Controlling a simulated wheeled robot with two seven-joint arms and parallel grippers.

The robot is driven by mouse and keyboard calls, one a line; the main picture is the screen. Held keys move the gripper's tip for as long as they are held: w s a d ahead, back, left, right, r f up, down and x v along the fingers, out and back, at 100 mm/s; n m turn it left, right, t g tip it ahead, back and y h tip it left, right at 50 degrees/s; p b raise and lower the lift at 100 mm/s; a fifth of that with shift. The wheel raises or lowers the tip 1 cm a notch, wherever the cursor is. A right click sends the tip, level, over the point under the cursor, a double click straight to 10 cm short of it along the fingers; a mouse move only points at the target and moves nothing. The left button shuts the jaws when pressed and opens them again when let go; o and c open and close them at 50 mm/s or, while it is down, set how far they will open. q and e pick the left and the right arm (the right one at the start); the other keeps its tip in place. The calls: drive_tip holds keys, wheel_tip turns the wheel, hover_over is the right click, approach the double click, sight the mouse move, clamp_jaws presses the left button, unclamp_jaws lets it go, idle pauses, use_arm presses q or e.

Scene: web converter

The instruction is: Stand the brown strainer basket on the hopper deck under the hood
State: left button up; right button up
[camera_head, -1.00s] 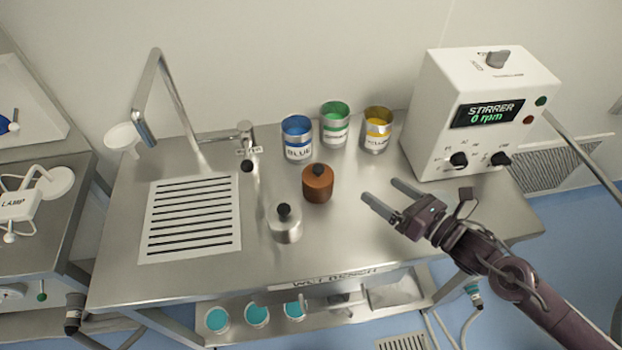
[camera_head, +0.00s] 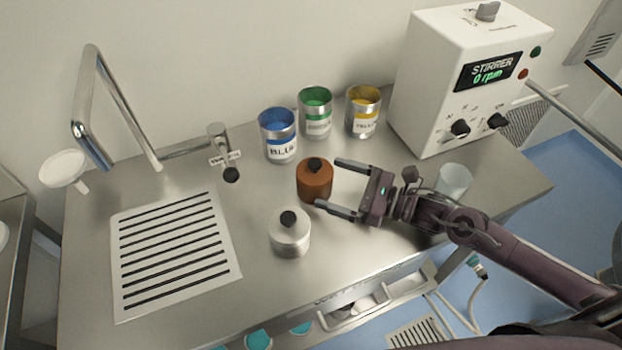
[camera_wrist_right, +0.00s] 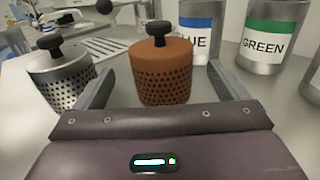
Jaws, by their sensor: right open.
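The brown strainer basket (camera_head: 315,182) stands upright on the steel wet bench, a perforated cylinder with a black knob on top. My right gripper (camera_head: 328,184) is open, its fingertips reaching to the basket's right side in the head view. In the right wrist view the brown basket (camera_wrist_right: 165,75) stands upright just ahead, between the directions of the two open fingers, with nothing gripped. A silver strainer basket (camera_head: 289,236) with a black knob stands in front and to the left; it also shows in the right wrist view (camera_wrist_right: 62,82). My left gripper, the hopper deck and the hood are not in view.
Blue (camera_head: 279,138), green (camera_head: 316,114) and yellow (camera_head: 363,112) paint cans stand behind the basket. The stirrer box (camera_head: 455,80) is at the back right. A clear beaker (camera_head: 454,181) stands beside my right arm.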

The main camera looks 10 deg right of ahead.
sight(315, 174)
drive_tip(key=shift+w+a+r, duration=0.25)
drive_tip(key=shift+a+r, duration=0.05)
drive_tip(key=shift+a, duration=0.05)
drive_tip(key=p+x, duration=0.2)
drive_tip(key=x, duration=0.1)
drive_tip(key=shift+w+a+r, duration=0.1)
drive_tip(key=shift+w+a, duration=0.1)
drive_tip(key=shift+w, duration=0.05)
drive_tip(key=shift+w+a, duration=0.25)
drive_tip(key=shift+a, duration=0.15)
drive_tip(key=c, duration=1.2)
